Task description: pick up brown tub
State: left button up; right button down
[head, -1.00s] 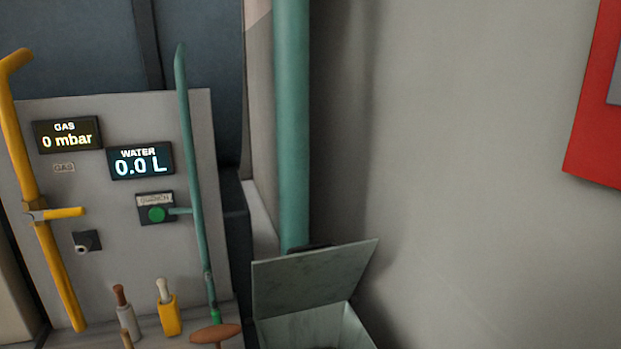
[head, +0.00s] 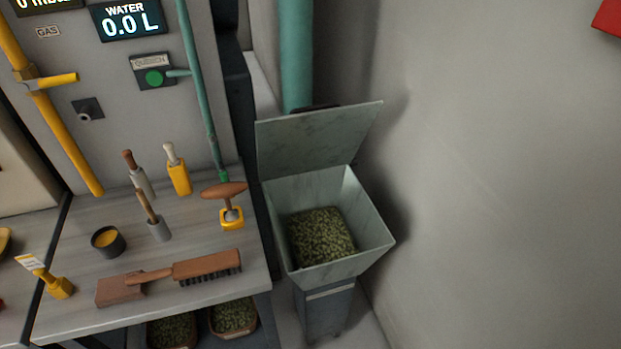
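Two brown-rimmed tubs stand side by side under the bench, both filled with green pellet-like material. The right tub (head: 236,333) shows most of its top. The left tub (head: 150,345) is cut off by the bottom edge of the view, and the bench front hides the backs of both. I cannot tell which one is the brown tub of the task. Neither of my grippers is in view.
The bench (head: 205,285) carries a brush (head: 207,267), a brown block (head: 120,290), a dark cup (head: 108,243) and several handled tools. An open-lidded metal hopper (head: 368,245) holding green pellets stands at the right, near the bare wall (head: 490,200).

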aim_at(234, 320)
jog(key=u, duration=0.9)
jog(key=j+z, duration=0.45)
jog(key=j, duration=1.85)
